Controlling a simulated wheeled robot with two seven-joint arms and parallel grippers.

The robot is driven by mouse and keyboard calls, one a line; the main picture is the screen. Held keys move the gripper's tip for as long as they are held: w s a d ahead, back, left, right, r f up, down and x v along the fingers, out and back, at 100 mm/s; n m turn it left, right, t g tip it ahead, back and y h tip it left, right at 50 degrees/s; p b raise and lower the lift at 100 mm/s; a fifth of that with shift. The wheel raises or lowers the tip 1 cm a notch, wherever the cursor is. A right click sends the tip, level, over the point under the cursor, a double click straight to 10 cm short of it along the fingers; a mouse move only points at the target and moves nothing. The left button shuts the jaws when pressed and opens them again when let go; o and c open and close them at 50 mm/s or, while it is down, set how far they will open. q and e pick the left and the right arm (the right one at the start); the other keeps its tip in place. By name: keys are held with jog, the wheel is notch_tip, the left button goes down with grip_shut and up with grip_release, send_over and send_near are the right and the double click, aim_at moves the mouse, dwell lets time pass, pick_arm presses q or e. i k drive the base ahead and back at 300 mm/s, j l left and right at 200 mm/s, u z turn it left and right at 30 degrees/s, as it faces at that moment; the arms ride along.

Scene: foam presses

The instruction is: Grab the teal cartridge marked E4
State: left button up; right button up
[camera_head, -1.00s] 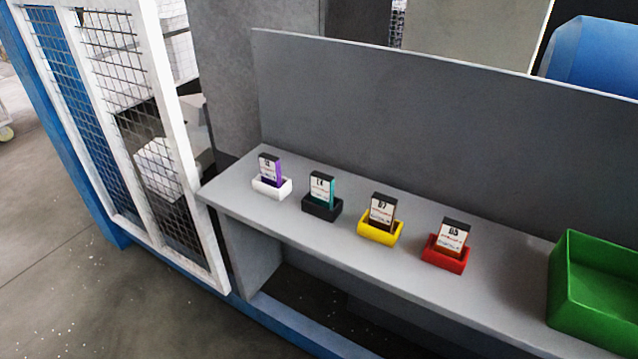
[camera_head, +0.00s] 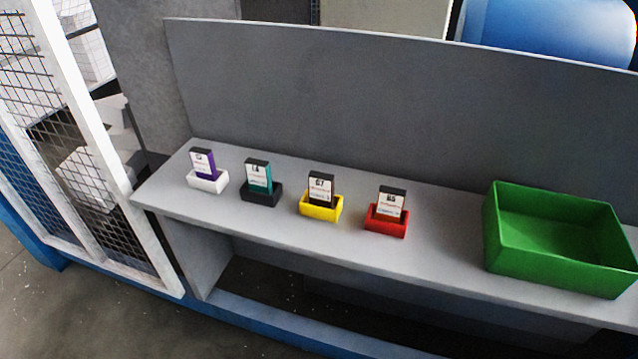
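The teal cartridge (camera_head: 258,176) stands upright in a black holder (camera_head: 260,196) on the grey shelf (camera_head: 430,250), second from the left in the row. It has a dark top and a white label; its marking is small and looks like E4 or 14, too blurred to be sure. Neither of my grippers shows in the head view.
A purple cartridge (camera_head: 205,162) stands in a white holder (camera_head: 207,184) to its left. To its right are a brown cartridge in a yellow holder (camera_head: 321,209) and one in a red holder (camera_head: 386,222). A green bin (camera_head: 560,262) is at the right. A mesh fence (camera_head: 75,140) is at the left.

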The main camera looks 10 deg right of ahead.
aim_at(258, 173)
jog(key=i+j, duration=0.15)
jog(key=j, duration=0.2)
jog(key=i+j, duration=0.15)
jog(key=j, duration=0.15)
jog(key=i+j, duration=0.15)
jog(key=j, duration=0.2)
jog(key=i+j, duration=0.1)
jog(key=j, duration=0.25)
jog(key=i+j, duration=0.15)
jog(key=j, duration=0.15)
jog(key=z, duration=1.55)
